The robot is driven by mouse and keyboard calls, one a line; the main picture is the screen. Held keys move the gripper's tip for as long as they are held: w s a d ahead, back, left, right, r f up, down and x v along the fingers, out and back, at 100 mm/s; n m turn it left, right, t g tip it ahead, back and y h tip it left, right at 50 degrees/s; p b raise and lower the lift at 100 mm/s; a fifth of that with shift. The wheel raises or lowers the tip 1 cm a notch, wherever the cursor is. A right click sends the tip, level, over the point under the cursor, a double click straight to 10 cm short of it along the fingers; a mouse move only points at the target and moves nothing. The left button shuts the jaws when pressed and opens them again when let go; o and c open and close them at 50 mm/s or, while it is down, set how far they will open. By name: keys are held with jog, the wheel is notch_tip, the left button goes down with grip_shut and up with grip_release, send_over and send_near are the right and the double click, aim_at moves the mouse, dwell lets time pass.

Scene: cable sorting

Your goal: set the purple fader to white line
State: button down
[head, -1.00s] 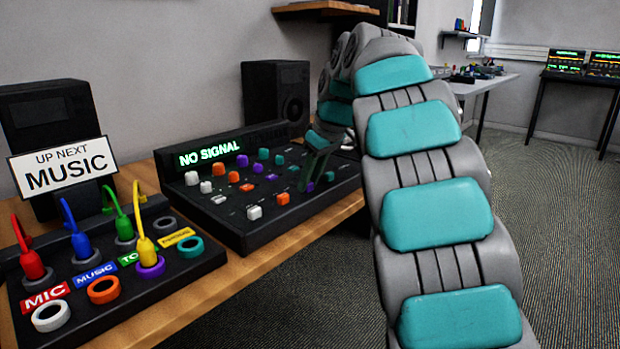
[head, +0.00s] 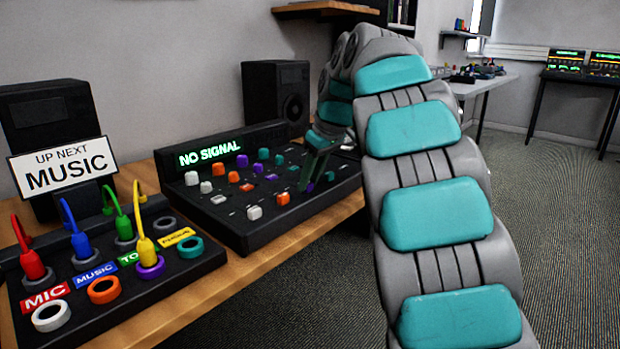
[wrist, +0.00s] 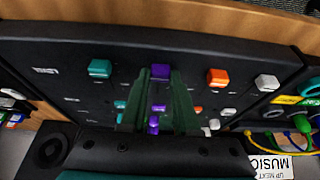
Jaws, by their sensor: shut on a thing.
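The purple fader (wrist: 160,72) is a purple cap in the front row of the black mixer (wrist: 225,58), between a teal cap and an orange cap. It also shows in the head view (head: 310,187), partly covered by the fingers. My gripper (wrist: 161,76) has its two dark green fingers on either side of this cap, shut on it. In the head view my gripper (head: 304,184) reaches down onto the mixer from my arm. I cannot make out the white line beside this fader.
An orange cap (wrist: 216,77) and a teal cap (wrist: 100,69) flank the purple one. More knobs lie behind. A patch box (head: 140,285) with coloured plugs stands left of the mixer, with a sign (head: 65,167) behind it. The floor at the right is clear.

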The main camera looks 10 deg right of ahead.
aim_at(291, 185)
jog(key=shift+w+a+r, duration=0.15)
jog(key=shift+w+a, duration=0.1)
jog(key=shift+w, duration=0.15)
jog(key=shift+w+a+p, duration=0.45)
jog(key=shift+w+a, duration=0.1)
jog(key=shift+w, duration=0.2)
jog(key=shift+w+a+p, duration=0.4)
jog(key=shift+w+a, duration=0.1)
jog(key=shift+w, duration=0.2)
jog(key=c, duration=0.6)
grip_release()
jog(key=shift+c, duration=0.2)
jog(key=v, duration=0.7)
jog(key=shift+r, duration=0.25)
jog(key=shift+s+d, duration=0.1)
jog(key=shift+s, duration=0.1)
